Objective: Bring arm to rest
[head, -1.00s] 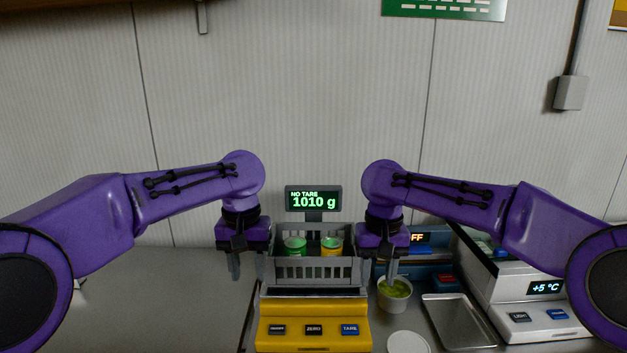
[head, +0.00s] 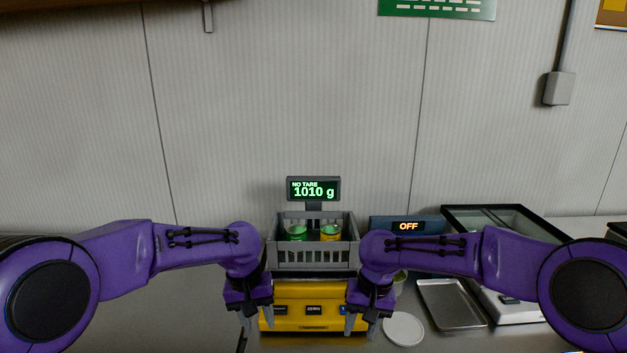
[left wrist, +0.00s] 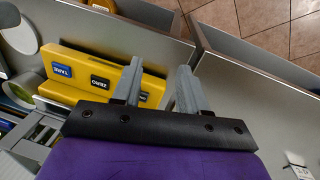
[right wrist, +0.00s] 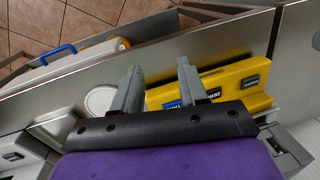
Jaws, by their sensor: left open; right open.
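My left gripper (head: 257,316) is open and empty, in front of the left side of the yellow scale (head: 312,291). In the left wrist view its two fingers (left wrist: 158,88) stand apart with nothing between them. My right gripper (head: 361,322) is open and empty near the scale's right front corner. Its spread fingers also show in the right wrist view (right wrist: 158,88). A grey crate (head: 305,257) sits on the scale with a green can (head: 296,233) and a yellow can (head: 330,233) in it. The scale's display (head: 313,189) reads NO TARE, 1010 g.
A white round lid (head: 403,329) and a metal tray (head: 452,304) lie on the counter to the right. A cup (head: 400,281) is partly hidden behind my right arm. A blue device (head: 430,230) shows OFF. The counter at left (head: 195,310) is bare.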

